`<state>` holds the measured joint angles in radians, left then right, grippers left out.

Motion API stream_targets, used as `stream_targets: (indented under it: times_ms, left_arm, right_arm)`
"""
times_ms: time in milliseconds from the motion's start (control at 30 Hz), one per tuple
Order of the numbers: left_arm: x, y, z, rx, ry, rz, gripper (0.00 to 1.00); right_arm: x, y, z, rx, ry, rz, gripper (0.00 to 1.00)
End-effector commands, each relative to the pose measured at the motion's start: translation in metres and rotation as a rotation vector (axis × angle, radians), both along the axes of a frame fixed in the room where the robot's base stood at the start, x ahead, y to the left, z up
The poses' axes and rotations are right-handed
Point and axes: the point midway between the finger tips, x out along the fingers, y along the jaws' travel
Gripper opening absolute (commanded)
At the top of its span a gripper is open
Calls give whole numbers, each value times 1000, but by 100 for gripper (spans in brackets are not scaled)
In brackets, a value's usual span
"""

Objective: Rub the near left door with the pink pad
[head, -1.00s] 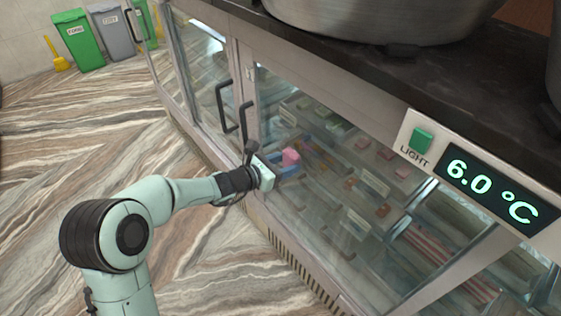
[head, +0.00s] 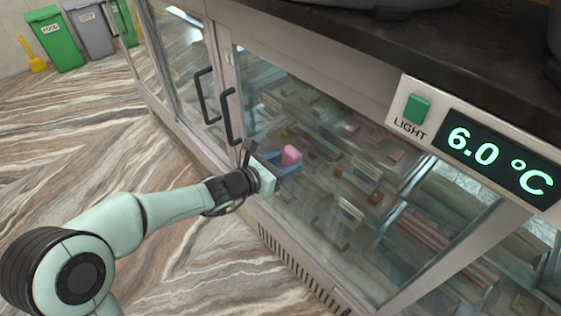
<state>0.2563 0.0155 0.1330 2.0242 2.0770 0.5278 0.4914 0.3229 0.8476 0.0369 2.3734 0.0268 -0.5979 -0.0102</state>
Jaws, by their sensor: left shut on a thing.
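The pink pad (head: 291,155) is held at the glass front of the cabinet, in the middle of the head view. My left gripper (head: 280,165) is shut on it, with blue fingers on either side. The pad is against or very close to the glass door (head: 330,215); I cannot tell whether it touches. Two dark bar handles (head: 206,97) stand on the door frames just left of and above the gripper. My right gripper is not in view.
A dark countertop (head: 330,45) with metal vessels runs above the doors. A green light switch (head: 416,109) and a 6.0 °C display (head: 498,160) sit at the right. Bins (head: 52,40) stand far left. The striped floor (head: 90,150) is open.

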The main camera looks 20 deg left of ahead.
Motion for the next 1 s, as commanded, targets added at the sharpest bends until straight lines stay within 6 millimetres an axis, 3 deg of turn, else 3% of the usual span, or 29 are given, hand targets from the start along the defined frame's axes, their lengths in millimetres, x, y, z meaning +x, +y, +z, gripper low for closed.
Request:
stream_targets:
  times_ms: [133,433,633,1000]
  left_arm:
    - [-5,-14,-3,-1,-3,-4,28]
    - [-11,-24,-1,-1,-2,-2,28]
    - [-16,-39,-1,0,-4,-3,28]
    - [-22,-57,0,-1,-2,-4,28]
  right_arm:
    - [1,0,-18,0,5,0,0]
    - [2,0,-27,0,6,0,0]
    - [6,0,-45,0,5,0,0]
    - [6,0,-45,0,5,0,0]
